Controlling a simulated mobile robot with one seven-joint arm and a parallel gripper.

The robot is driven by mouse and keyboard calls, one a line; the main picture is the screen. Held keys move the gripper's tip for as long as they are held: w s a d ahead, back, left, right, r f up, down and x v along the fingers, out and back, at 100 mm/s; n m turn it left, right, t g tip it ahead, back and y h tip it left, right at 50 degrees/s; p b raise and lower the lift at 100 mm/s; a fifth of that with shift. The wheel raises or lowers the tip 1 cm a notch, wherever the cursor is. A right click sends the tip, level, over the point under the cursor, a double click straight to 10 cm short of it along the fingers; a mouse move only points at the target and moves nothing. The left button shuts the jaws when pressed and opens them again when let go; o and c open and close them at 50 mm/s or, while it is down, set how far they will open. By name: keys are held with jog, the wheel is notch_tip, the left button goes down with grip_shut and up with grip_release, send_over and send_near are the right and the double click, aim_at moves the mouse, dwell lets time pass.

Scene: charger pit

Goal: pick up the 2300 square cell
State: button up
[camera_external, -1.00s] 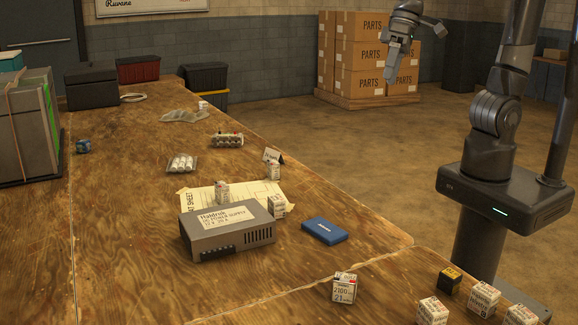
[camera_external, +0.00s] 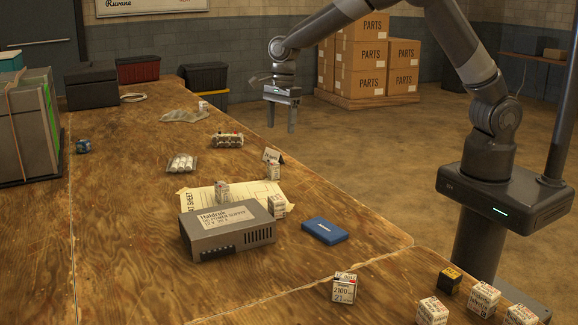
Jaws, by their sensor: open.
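Several white square cells stand on the wooden table. I cannot read a 2300 mark on any of them. The nearest cell (camera_external: 344,288) stands near the front edge and seems to read 2100 and 21. Another cell (camera_external: 277,206) stands at the right end of the grey power supply, and one (camera_external: 222,192) stands behind that supply on a paper sheet. A further cell (camera_external: 273,171) stands by a small folded card. A distant cell (camera_external: 203,106) is at the far end. My gripper (camera_external: 281,127) is open, empty and pointing down, high up and apart from the cells.
The grey power supply (camera_external: 228,231) and a blue box (camera_external: 325,230) sit mid-table. Several boxed items, including a black and yellow one (camera_external: 450,280), stand at the front right. A battery holder (camera_external: 226,140) and a cell pack (camera_external: 181,163) lie farther back.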

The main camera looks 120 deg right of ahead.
aim_at(273, 162)
jog(key=d+f+m, duration=0.1)
jog(key=d+f, duration=0.1)
jog(key=d+f+m, duration=0.1)
jog(key=d+f, duration=0.1)
jog(key=d+f+m+g, duration=0.1)
jog(key=d+f+m, duration=0.1)
jog(key=shift+s+d+f, duration=0.25)
jog(key=shift+s+d, duration=0.05)
notch_tip(273, 162, down, 5)
jog(key=shift+f, duration=0.15)
jog(key=f, duration=0.5)
jog(key=shift+w+a+f, duration=0.1)
jog(key=shift+a+f, duration=0.05)
jog(key=shift+a, duration=0.05)
jog(key=c, duration=1.1)
jog(key=shift+c, duration=0.2)
